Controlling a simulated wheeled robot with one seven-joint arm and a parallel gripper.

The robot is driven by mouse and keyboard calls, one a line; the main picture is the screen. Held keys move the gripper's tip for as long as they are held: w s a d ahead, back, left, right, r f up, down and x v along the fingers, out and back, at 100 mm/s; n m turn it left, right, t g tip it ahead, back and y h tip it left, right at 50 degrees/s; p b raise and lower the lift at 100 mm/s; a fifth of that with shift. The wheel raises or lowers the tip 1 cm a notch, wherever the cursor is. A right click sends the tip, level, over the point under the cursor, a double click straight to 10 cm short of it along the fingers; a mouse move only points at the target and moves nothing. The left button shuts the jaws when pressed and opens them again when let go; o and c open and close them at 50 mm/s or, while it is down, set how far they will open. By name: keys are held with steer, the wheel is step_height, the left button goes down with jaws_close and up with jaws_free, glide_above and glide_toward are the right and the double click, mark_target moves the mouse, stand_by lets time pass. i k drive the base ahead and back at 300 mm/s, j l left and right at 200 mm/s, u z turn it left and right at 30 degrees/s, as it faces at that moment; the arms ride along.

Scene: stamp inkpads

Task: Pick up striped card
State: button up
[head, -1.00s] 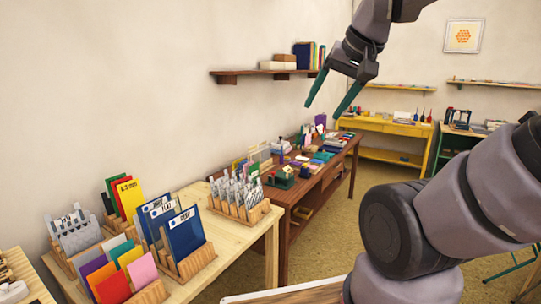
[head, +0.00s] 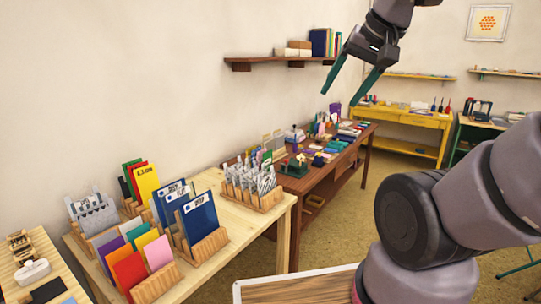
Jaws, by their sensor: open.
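Several striped grey-and-white cards (head: 266,181) stand upright in a wooden slotted rack (head: 262,201) at the back right of the light wooden table. Too little detail shows to tell single cards apart. Another rack at the left holds pale grey patterned cards (head: 95,213), which may also be striped. My gripper (head: 346,95) is open and empty. It hangs in the air at the upper middle, in front of the wall shelf and well above the tables, apart from all cards.
Racks with blue cards (head: 199,216) and plain coloured cards (head: 158,252) crowd the light table (head: 227,251). A dark brown table (head: 331,177) with inkpads and small items stands beyond. A wall shelf (head: 262,64) is behind my gripper. Floor (head: 325,229) shows at right.

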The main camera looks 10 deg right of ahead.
mark_target(259, 154)
steer(key=u, duration=0.45)
steer(key=i+l+u, duration=0.25)
steer(key=l+u, duration=0.25)
steer(key=i+l+u, duration=0.2)
steer(key=l, duration=0.3)
steer(key=i+l, duration=0.15)
steer(key=l, duration=0.5)
steer(key=i+l+u, duration=0.15)
steer(key=l, duration=0.5)
steer(key=i+l, duration=0.15)
steer(key=l, duration=0.5)
steer(key=i+l+u, duration=0.15)
steer(key=l, duration=1.2)
steer(key=i+u, duration=0.05)
